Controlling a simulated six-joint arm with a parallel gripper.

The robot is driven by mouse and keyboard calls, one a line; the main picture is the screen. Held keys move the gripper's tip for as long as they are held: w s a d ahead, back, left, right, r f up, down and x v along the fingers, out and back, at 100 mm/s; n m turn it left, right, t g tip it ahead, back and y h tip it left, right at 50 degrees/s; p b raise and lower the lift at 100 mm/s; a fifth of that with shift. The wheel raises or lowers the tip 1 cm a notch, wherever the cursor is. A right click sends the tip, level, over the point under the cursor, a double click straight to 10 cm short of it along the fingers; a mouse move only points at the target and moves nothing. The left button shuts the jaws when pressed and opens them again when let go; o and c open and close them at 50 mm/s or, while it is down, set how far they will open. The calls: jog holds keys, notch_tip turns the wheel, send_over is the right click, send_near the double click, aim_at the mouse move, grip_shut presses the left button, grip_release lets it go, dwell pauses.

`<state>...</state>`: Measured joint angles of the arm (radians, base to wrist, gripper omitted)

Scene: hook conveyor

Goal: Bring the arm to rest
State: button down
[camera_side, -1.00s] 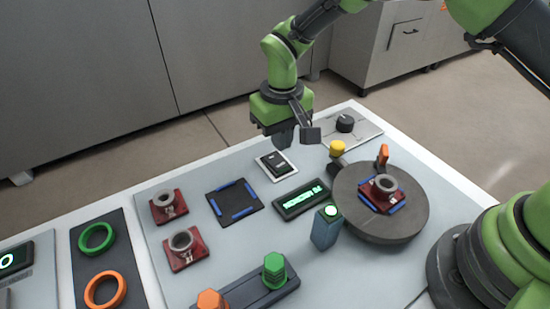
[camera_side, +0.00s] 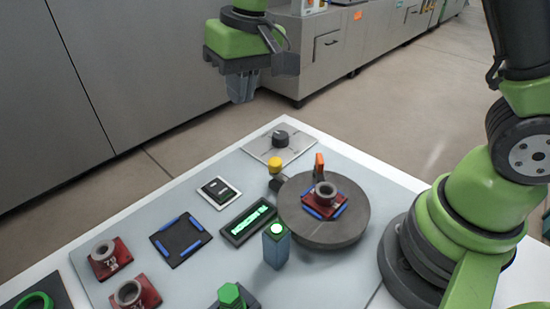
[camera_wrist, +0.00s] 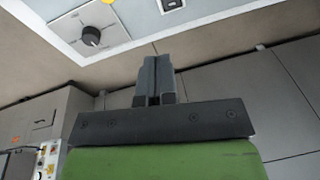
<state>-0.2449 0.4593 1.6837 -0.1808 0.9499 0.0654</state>
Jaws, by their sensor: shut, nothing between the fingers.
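My gripper (camera_side: 241,88) is shut and empty, its fingers pointing down. In the side view it hangs high, beyond the far edge of the table. In the wrist view its fingers (camera_wrist: 154,80) are together with nothing between them. The table (camera_side: 180,200) stands below and in front of it.
A round dark turntable (camera_side: 350,228) carries a red part with a grey ring (camera_side: 325,195). A blue post with a green light (camera_side: 276,245), a lit display (camera_side: 248,221), a switch (camera_side: 219,191) and a yellow button (camera_side: 275,164) stand nearby. Grey cabinets (camera_side: 120,70) line the back.

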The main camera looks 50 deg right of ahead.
jog(key=s+d+r+m+t, duration=0.1)
jog(key=s+d+r+t, duration=0.3)
jog(key=s+r, duration=0.55)
jog(key=s+d+m+t+y, duration=0.1)
jog(key=s+d, duration=0.1)
jog(key=s, duration=0.8)
jog(key=shift+d+m, duration=0.3)
jog(key=shift+f, duration=0.1)
jog(key=w+a+f+n+g, duration=0.1)
jog(key=w+a, duration=0.1)
jog(key=w, duration=0.5)
jog(key=w+a+f+n+g, duration=0.1)
jog(key=w+a+f+g, duration=0.1)
jog(key=w, duration=0.4)
jog(key=w+a+f+n+h, duration=0.1)
jog(key=w+a+f, duration=0.2)
jog(key=w+f, duration=0.1)
jog(key=w+a+f+n+g+h, duration=0.1)
jog(key=w+a+f, duration=0.2)
jog(key=f, duration=0.4)
jog(key=shift+w+a+f, duration=0.2)
jog(key=shift+w+a, duration=0.2)
jog(key=shift+w, duration=0.05)
